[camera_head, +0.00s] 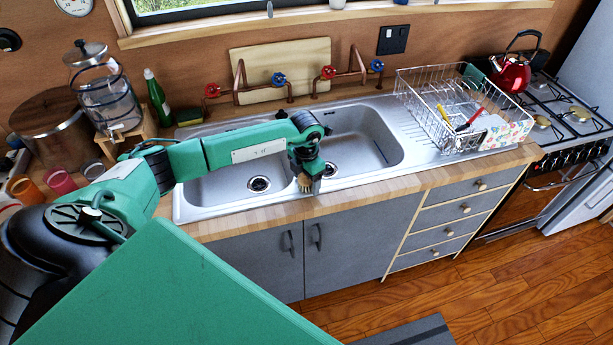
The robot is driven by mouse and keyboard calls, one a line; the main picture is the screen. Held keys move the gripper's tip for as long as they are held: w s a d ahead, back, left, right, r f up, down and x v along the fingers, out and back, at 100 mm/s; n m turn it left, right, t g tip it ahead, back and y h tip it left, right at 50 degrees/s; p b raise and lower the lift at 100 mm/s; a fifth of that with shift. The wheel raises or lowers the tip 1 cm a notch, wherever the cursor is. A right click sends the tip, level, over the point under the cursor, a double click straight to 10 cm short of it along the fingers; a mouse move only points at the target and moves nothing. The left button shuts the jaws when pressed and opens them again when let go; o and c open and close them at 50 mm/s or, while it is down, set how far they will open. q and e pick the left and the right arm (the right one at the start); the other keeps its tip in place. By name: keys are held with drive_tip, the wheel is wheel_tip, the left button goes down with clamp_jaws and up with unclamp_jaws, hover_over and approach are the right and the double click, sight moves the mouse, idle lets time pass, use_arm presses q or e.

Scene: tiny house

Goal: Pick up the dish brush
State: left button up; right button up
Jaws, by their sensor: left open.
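My left arm reaches in from the left over the double sink (365,133). Its left gripper (309,184) points down at the sink's front rim, near the divider between the two basins. A small tan bristled head, which looks like the dish brush (304,183), shows right at the fingertips. The rest of the brush is hidden by the gripper and wrist. The left gripper is open, and I cannot tell whether its fingers touch the brush. My right gripper is not in view.
A wire dish rack (409,82) stands on the drainer to the right. Copper taps (241,88) rise behind the basins. A green bottle (157,97) and a glass dispenser (107,98) stand at the left. The wooden counter edge (390,187) runs in front.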

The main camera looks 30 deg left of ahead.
use_arm(q)
drive_tip(key=shift+c, duration=0.2)
drive_tip(key=c, duration=1)
drive_tip(key=shift+c, duration=0.3)
drive_tip(key=shift+r, duration=0.15)
